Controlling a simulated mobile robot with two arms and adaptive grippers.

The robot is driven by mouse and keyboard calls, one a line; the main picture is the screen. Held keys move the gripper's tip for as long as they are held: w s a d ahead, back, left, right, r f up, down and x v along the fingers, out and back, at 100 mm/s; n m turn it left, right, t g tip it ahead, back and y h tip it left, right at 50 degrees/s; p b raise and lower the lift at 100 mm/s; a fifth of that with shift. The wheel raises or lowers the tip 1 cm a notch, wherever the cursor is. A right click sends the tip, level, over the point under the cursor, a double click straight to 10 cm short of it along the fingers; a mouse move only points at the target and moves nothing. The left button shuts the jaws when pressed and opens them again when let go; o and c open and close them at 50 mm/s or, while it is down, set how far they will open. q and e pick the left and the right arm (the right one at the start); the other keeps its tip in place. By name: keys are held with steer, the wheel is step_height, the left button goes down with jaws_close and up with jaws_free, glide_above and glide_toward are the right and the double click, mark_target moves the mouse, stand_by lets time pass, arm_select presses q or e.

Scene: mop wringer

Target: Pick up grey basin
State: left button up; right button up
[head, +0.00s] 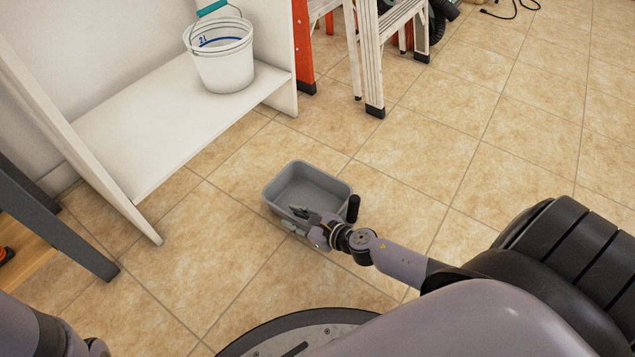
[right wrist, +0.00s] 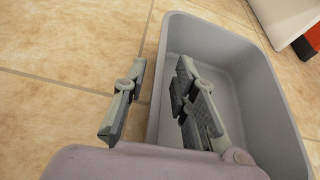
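The grey basin (head: 326,178) is an empty, open rectangular tub standing upright on the tiled floor. It also fills the right half of the right wrist view (right wrist: 285,120). My right gripper (head: 297,219) is at the basin's near wall. In the right wrist view the right gripper (right wrist: 160,100) has one finger outside the basin and the others inside, with the rim between them. The fingers stand apart, with a gap to the wall on the outer side. My left gripper is out of view; only part of the left arm shows at bottom left.
A white shelf (head: 165,125) at upper left holds a white bucket (head: 222,62). Stepladders (head: 372,55) stand behind the basin. A dark-legged table (head: 60,230) is at far left.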

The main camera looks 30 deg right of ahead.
steer(key=shift+c, duration=0.3)
jaws_close()
stand_by(0.4)
